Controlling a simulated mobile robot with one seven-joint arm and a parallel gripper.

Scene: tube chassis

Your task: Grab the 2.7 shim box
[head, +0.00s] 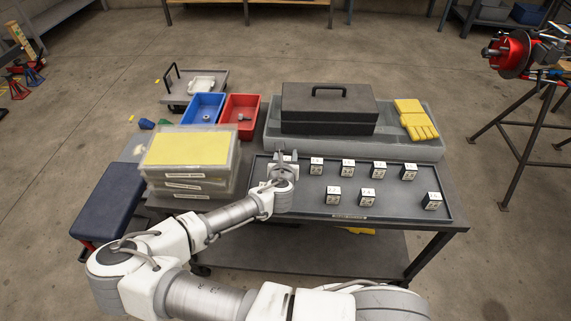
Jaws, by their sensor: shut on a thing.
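Several small shim boxes with white fronts and dark tops stand upright on a dark tray (390,214). The back row has a shim box (316,168), another shim box (348,169), a third (378,171) and one at the right end (408,173). Nearer the front are a shim box (333,197), a shim box beside it (366,198) and one at the far right (432,202). Their labels are too small to read, so I cannot tell which is 2.7. My gripper (284,158) is over the tray's back left part, shut on a small box mostly hidden by the gripper.
Behind the tray, a grey bin (440,148) carries a dark toolbox (328,113) and yellow gloves (416,119). Stacked clear cases (187,189) stand close left of my gripper. Blue (203,106) and red (240,115) bins are behind. The tray's front left is clear.

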